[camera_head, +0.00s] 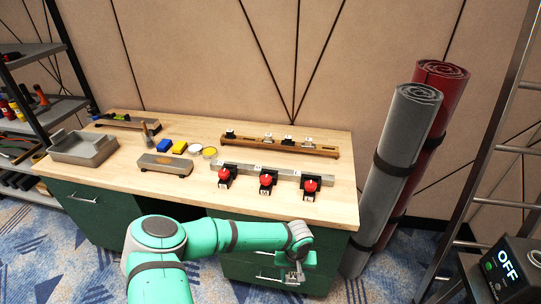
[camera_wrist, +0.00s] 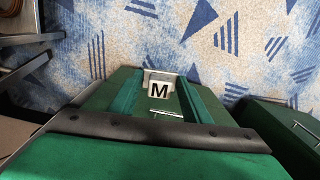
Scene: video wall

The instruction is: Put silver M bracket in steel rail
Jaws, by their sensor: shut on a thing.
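The silver bracket (camera_wrist: 158,75) with a white M label shows between my gripper's fingers in the wrist view. My gripper (camera_head: 293,274) is shut on it, in front of the workbench's right front, below the top's edge in the head view. The bracket is too small there to make out clearly. The steel rail (camera_head: 286,173) lies along the right part of the bench top. Several black clamps with red knobs, including a middle one (camera_head: 267,181), stand along its front side. My gripper is apart from the rail.
A wooden rail (camera_head: 315,150) with several small brackets lies behind the steel rail. A grey tray (camera_head: 82,158), a sanding-block-like grey box (camera_head: 165,163) and small blue and yellow blocks stand left. Rolled mats (camera_head: 402,140) and a ladder stand right.

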